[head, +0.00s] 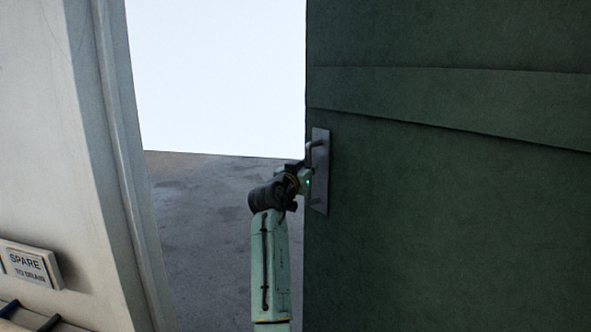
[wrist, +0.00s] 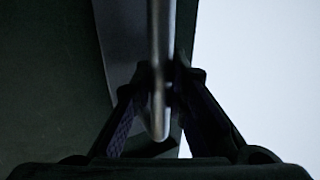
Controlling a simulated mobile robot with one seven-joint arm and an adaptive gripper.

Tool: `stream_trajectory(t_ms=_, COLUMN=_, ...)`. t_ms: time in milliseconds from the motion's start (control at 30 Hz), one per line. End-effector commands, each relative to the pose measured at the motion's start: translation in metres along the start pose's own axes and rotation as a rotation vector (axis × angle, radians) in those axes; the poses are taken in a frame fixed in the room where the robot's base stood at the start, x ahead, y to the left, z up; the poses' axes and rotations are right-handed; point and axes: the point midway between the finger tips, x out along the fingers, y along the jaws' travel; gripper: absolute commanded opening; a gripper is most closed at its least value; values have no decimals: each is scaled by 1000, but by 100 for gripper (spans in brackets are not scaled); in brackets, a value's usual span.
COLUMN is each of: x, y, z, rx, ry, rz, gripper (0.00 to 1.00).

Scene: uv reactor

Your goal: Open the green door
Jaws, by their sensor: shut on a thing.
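The green door (head: 450,200) fills the right half of the head view and stands open, with a wide gap between its left edge and the white frame. A grey metal plate (head: 320,190) with a bar handle (head: 312,147) sits near the door's left edge. My gripper (head: 306,172) is at the handle. In the wrist view the handle bar (wrist: 158,60) runs down between the two fingers of my gripper (wrist: 160,95), which are shut on it. The fingers hide part of the bar and plate.
A white wall and door frame (head: 115,150) stand at the left. A sign reading "SPARE" (head: 28,263) is at the lower left, above some pipes (head: 20,318). Bare grey floor (head: 200,200) shows through the opening, with bright white beyond.

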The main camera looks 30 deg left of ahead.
Motion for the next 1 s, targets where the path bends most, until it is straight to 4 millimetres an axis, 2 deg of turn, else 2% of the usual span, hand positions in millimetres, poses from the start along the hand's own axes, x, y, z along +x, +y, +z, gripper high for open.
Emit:
stream_trajectory(t_ms=133, x=6, y=4, z=-1, rx=-2, ry=1, rz=2, gripper=0)
stream_trajectory(t_ms=467, x=7, y=4, z=-1, rx=-2, ry=1, rz=3, gripper=0)
stream_trajectory(t_ms=500, x=7, y=4, z=-1, rx=-2, ry=1, rz=3, gripper=15)
stream_trajectory(t_ms=800, x=7, y=4, z=0, rx=-1, ry=0, rz=2, gripper=35)
stream_trajectory(t_ms=1000, x=7, y=3, z=0, rx=-1, ry=0, rz=2, gripper=35)
